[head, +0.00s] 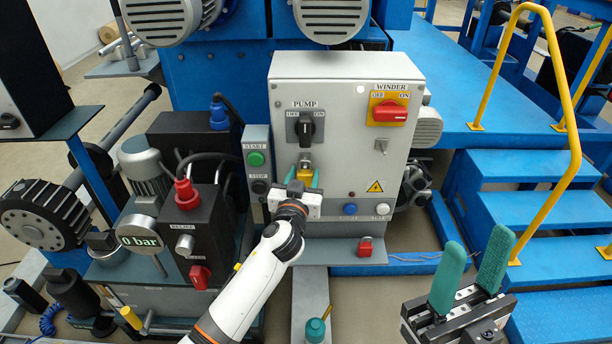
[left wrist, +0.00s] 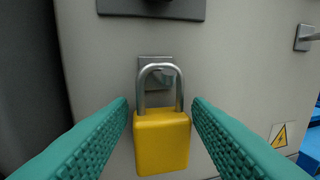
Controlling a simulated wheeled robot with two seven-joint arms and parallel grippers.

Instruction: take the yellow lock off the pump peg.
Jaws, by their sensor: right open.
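The yellow lock (head: 305,173) hangs by its steel shackle from the pump peg (left wrist: 158,76), below the black PUMP switch (head: 305,128) on the grey cabinet. In the left wrist view the lock (left wrist: 162,142) hangs upright, its shackle passing around the peg. My left gripper (head: 304,180) is at the lock, with one green finger on each side of its body. The fingers look open, with a narrow gap to the lock on both sides. My right gripper (head: 472,275) is open and empty at the lower right, away from the cabinet.
A red lock (head: 365,246) sits on the ledge under the cabinet. The red WINDER switch (head: 389,111) is at the cabinet's upper right. The hydraulic unit (head: 190,230) stands left of my left arm. Blue steps (head: 540,210) with a yellow handrail (head: 566,100) are at right.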

